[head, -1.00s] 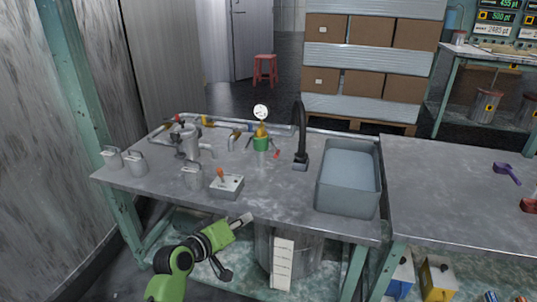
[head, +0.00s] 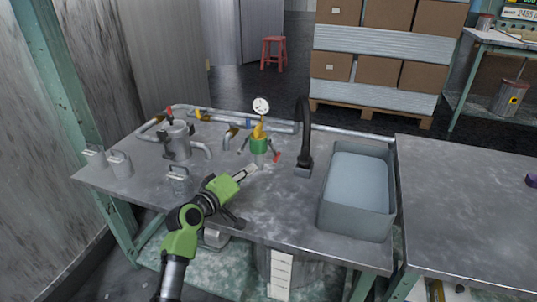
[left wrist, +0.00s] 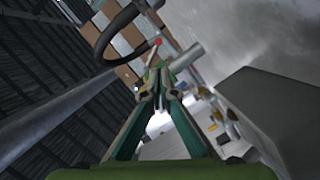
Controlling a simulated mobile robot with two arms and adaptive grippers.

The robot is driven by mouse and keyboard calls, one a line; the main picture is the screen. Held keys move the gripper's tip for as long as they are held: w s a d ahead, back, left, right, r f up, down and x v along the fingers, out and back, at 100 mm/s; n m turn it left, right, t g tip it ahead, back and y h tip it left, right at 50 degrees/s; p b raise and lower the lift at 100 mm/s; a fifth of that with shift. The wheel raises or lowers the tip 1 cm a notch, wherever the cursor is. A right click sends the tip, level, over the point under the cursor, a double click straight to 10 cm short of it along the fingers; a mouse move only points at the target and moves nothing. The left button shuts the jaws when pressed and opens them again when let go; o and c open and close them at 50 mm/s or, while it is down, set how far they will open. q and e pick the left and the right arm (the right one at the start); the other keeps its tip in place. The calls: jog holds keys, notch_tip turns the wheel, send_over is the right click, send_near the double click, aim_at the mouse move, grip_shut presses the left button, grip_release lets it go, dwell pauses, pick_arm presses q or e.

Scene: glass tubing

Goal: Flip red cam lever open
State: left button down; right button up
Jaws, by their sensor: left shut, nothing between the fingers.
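The red cam lever (head: 276,156) hangs on the right side of a green-collared fitting (head: 259,146) on the metal bench. A brass piece and a round gauge stand on top of the fitting. My left gripper (head: 248,169) is shut and empty, with its tip just in front of the fitting, to the lower left of the lever. In the left wrist view, a small red tip (left wrist: 156,41) shows just beyond the closed fingers (left wrist: 156,78); whether they touch cannot be told. My right gripper is not in view.
A black curved spout (head: 302,130) and a grey basin (head: 327,205) stand right of the fitting. Pipes (head: 270,125) run along the bench's back. A metal filter pot (head: 177,140) and clear jugs (head: 120,163) are at the left.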

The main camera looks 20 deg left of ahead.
aim_at(273, 150)
pick_arm(q)
jog(key=shift+s, duration=0.15)
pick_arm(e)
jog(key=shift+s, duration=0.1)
pick_arm(q)
jog(key=shift+w+d+f, duration=0.1)
jog(key=shift+w, duration=0.45)
jog(key=b+x, duration=0.1)
jog(key=x, duration=0.1)
jog(key=shift+w+d, duration=0.1)
jog(key=shift+w, duration=0.3)
jog(key=shift+b+x, duration=0.75)
jog(key=shift+x, duration=2.35)
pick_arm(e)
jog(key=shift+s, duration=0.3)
